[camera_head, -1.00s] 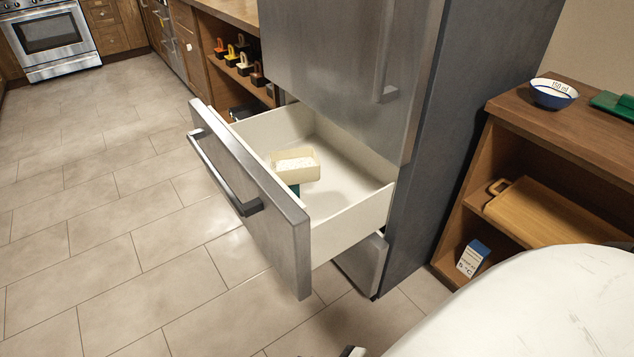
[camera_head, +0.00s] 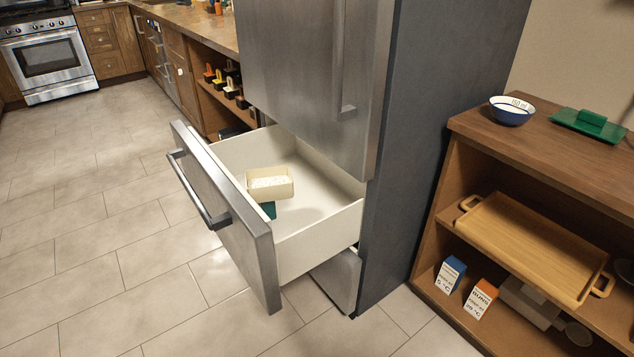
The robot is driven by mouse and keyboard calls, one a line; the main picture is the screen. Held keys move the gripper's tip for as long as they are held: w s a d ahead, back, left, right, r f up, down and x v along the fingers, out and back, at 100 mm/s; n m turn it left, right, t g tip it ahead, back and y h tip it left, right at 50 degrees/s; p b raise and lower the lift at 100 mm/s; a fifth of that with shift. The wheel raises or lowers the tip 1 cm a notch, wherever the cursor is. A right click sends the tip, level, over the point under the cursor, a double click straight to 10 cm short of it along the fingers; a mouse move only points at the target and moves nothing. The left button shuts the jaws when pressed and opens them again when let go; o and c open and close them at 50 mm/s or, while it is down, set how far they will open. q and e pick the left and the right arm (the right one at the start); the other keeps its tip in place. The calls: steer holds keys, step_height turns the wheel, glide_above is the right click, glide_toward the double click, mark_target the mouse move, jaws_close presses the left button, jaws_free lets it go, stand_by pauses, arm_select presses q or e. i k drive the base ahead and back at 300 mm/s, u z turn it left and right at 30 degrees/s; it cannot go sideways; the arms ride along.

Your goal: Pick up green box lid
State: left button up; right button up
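The green box lid (camera_head: 589,124) is a flat dark green plate with a raised handle. It lies on top of the wooden shelf unit (camera_head: 560,150) at the right, beside a white and blue bowl (camera_head: 511,110). In the open fridge drawer (camera_head: 318,232) a cream box with white contents (camera_head: 270,183) sits above a green thing (camera_head: 268,209) that is mostly hidden. Neither of my grippers shows in the head view now.
The drawer juts out from the steel fridge (camera_head: 300,70) over the tiled floor. Below the shelf top are a wooden tray (camera_head: 535,248), a blue-topped carton (camera_head: 449,274) and an orange-topped carton (camera_head: 480,298). The floor at left is clear.

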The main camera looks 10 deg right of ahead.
mark_target(596, 125)
steer(key=z, duration=0.05)
steer(key=i, duration=1)
steer(key=k, duration=0.5)
steer(key=z, duration=3.05)
steer(key=k, duration=0.9)
steer(key=u, duration=0.95)
steer(key=i, duration=1)
steer(key=k, duration=0.25)
